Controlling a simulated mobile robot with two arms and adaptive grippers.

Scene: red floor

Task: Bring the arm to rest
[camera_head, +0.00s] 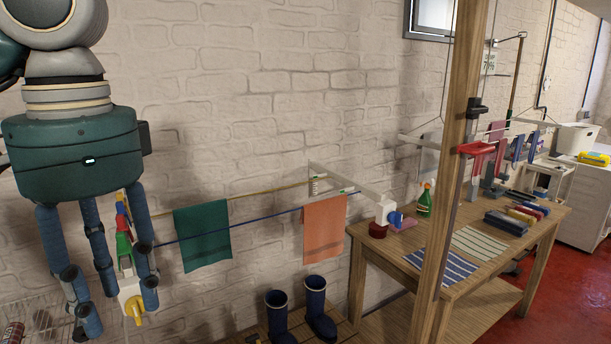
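My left arm comes down at the upper left. Its dark green gripper (115,305) points downward, with blue-grey fingers spread apart. The gripper is open. White, yellow, red and green parts (124,250) show between the fingers, in line with the left end of the drying lines. They look to be behind the fingers rather than held, though contact cannot be judged from this view. My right gripper is not in view.
A green cloth (203,236) and an orange cloth (324,228) hang on lines along the brick wall. Blue boots (318,310) stand below. A wooden table (474,268) with striped cloths is at right, behind a wooden post (452,150). Red floor (575,300) is open at far right.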

